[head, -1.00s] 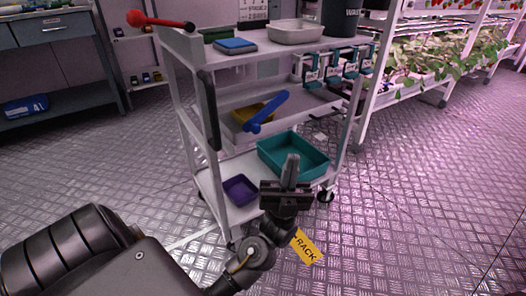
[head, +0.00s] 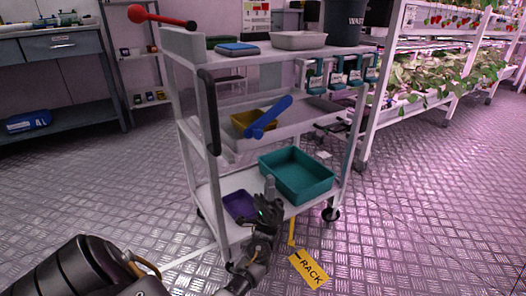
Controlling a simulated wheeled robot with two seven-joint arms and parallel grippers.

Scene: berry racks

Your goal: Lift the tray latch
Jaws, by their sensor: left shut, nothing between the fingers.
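A white trolley (head: 205,182) with three shelves stands ahead of me. A blue bar (head: 268,117) slants up to the right across a yellow tray (head: 243,118) on the middle shelf. I cannot tell for sure whether this bar is the tray latch. A red lever with a ball end (head: 160,17) sticks out at the trolley's top left. My left gripper (head: 268,186) is shut and empty, pointing up in front of the bottom shelf, below the blue bar and apart from it. My right gripper is not in view.
A teal bin (head: 318,188) and a purple tray (head: 238,207) sit on the bottom shelf. A yellow RACK tag (head: 310,269) shows beside my left arm. A plant rack (head: 378,105) stands at right, a workbench (head: 60,52) at left.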

